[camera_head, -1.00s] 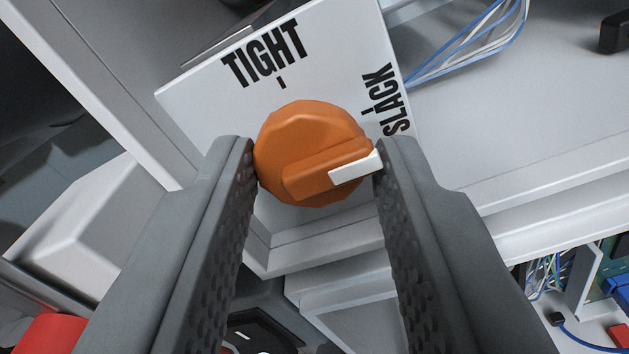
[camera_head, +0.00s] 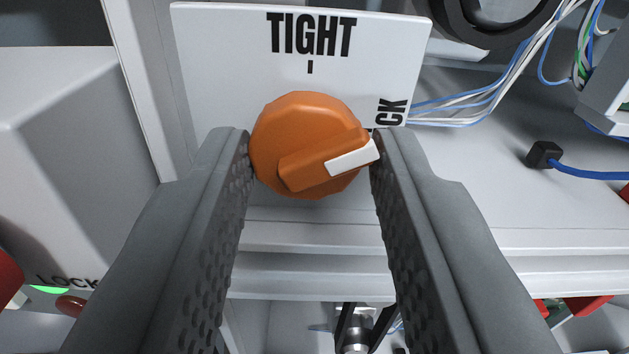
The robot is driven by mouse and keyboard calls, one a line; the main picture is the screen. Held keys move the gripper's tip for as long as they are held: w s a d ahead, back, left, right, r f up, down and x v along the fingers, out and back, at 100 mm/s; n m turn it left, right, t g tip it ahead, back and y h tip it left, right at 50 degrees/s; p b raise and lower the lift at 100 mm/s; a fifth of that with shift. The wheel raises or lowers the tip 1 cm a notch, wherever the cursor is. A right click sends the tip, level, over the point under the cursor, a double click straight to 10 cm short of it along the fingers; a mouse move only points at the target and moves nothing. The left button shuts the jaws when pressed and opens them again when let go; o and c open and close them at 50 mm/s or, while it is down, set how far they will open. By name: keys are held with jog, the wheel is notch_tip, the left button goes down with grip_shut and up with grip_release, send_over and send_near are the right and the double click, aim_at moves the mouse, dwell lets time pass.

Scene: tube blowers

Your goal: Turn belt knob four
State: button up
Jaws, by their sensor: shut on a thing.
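An orange round knob (camera_head: 305,140) with a raised bar and a white pointer mark sits on a white panel (camera_head: 215,80). The panel reads TIGHT at top centre, with a short tick below it, and SLACK at the right, partly covered by my gripper. The white mark points right and slightly up, nearer SLACK than TIGHT. My gripper (camera_head: 311,150) is shut on the knob, one finger at its left side and one at its right, by the white mark. No knob number shows.
A grey box (camera_head: 60,150) stands at the left, above a LOCK label (camera_head: 67,282) with a green light. Blue and white wires (camera_head: 500,85), a black ring (camera_head: 490,20) and a black plug (camera_head: 543,155) lie at the right. A ledge (camera_head: 300,270) runs below the panel.

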jog(key=n, duration=1.2)
jog(key=shift+a, duration=0.1)
dwell(0.4)
jog(key=o, duration=0.7)
jog(key=shift+c, duration=0.2)
jog(key=shift+s, duration=0.15)
jog(key=shift+s, duration=0.25)
jog(key=s, duration=1.6)
jog(key=shift+s, duration=0.3)
